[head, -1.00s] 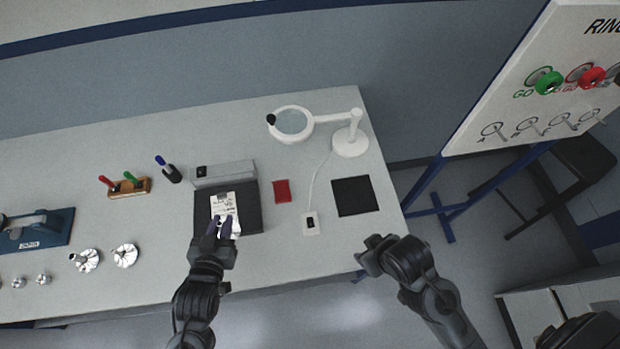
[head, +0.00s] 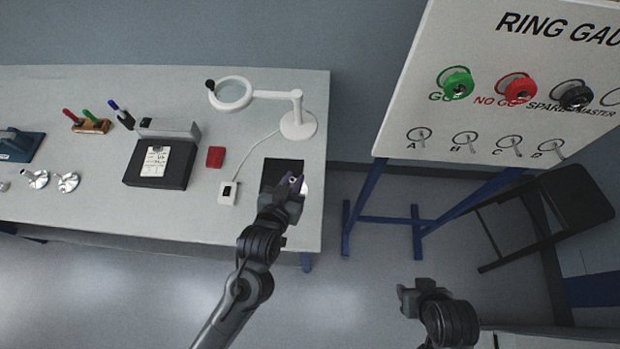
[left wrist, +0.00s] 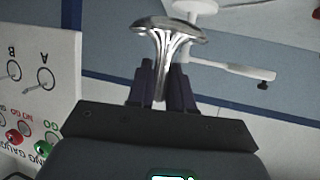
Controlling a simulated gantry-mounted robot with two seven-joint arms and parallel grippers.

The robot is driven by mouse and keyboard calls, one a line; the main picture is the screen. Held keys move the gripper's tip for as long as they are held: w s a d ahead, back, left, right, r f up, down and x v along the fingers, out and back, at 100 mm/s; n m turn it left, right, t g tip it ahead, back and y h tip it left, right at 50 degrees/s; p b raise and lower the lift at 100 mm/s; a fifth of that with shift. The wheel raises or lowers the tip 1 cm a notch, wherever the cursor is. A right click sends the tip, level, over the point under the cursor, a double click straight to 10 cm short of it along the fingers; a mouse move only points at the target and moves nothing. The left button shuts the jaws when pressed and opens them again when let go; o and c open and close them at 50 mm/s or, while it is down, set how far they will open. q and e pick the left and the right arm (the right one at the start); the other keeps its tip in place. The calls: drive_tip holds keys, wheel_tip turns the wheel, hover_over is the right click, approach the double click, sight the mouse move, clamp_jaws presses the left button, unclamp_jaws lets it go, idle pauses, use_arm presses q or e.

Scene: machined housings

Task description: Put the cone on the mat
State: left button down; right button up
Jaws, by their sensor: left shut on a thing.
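A shiny metal cone (left wrist: 170,32) with a wide flared end and ribs shows in the left wrist view. My left gripper (left wrist: 161,88) is shut on its narrow part, with the flared end beyond the fingertips. In the head view my left gripper (head: 292,184) is over the near part of the black square mat (head: 282,165) and hides some of it. I cannot tell its height above the mat. The cone is mostly hidden in that view. My right gripper (head: 408,298) is away from the table, over the floor; its jaws are not clear.
A white magnifier lamp (head: 298,124) stands behind the mat. A small switch box (head: 228,193) with a cable and a red pad (head: 215,157) lie to its left. Two similar metal parts (head: 67,182) stand far left. A ring gauge board (head: 500,90) stands right of the table.

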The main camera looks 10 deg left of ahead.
use_arm(q)
drive_tip(key=shift+w+d+f, duration=0.1)
drive_tip(key=shift+d, duration=0.3)
drive_tip(key=shift+w+f, duration=0.2)
drive_tip(key=shift+f, duration=0.1)
drive_tip(key=w+a+f, duration=0.2)
drive_tip(key=w+a+f+b, duration=0.1)
drive_tip(key=w+a+f, duration=0.1)
drive_tip(key=w, duration=0.1)
drive_tip(key=w+a+f, duration=0.2)
drive_tip(key=w+a, duration=0.1)
drive_tip(key=shift+w+f+b, duration=0.2)
drive_tip(key=shift+b, duration=0.15)
drive_tip(key=shift+f, duration=2)
drive_tip(key=shift+f, duration=0.2)
drive_tip(key=c, duration=1)
unclamp_jaws()
